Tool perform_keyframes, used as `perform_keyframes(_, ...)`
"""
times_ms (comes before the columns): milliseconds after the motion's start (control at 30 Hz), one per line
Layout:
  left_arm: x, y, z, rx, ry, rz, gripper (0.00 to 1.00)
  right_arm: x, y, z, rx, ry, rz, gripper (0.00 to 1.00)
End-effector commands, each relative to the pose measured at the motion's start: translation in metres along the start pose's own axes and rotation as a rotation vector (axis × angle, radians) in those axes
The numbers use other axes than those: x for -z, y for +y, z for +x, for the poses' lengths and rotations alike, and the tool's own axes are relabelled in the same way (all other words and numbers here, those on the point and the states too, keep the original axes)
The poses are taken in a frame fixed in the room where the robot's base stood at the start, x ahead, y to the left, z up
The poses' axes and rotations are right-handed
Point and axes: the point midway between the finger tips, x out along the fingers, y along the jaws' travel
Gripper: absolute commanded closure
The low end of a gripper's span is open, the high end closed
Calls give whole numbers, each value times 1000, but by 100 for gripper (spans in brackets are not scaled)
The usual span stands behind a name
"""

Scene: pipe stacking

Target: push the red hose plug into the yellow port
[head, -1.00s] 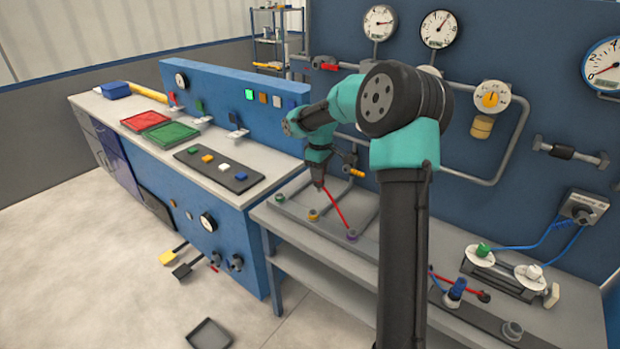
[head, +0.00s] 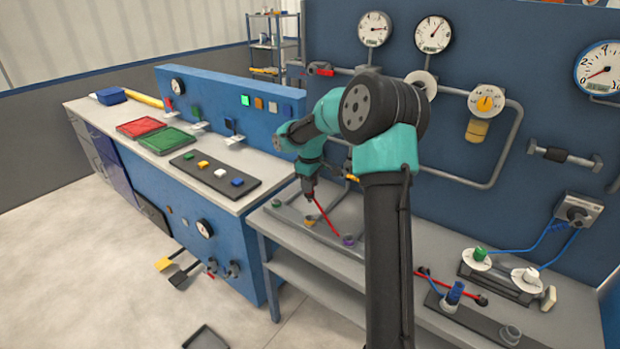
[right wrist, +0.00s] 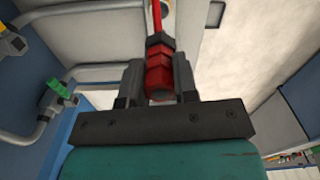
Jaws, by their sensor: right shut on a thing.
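My right gripper (head: 309,194) hangs over the pipe board on the grey bench. In the right wrist view it (right wrist: 158,85) is shut on the red hose plug (right wrist: 159,70). The yellow port (head: 309,222) is just below the gripper tip in the head view; a small gap seems to show between them. The red hose (head: 327,217) runs from the gripper down to the purple port (head: 347,240). In the right wrist view the hose (right wrist: 156,14) runs up out of the picture. The plug's tip is hard to make out in the head view. My left gripper is not in view.
A green port (head: 277,203) lies left of the yellow one. Grey pipes and a wall of gauges (head: 433,34) stand behind.

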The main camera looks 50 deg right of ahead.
Motion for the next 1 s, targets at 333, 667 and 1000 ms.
perform_keyframes(333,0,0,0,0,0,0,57,-1,0,38,1,-2,0,100)
perform_keyframes(667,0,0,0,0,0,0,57,0,0,60,0,0,0,100)
perform_keyframes(1000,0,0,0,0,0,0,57,0,0,61,-1,0,0,100)
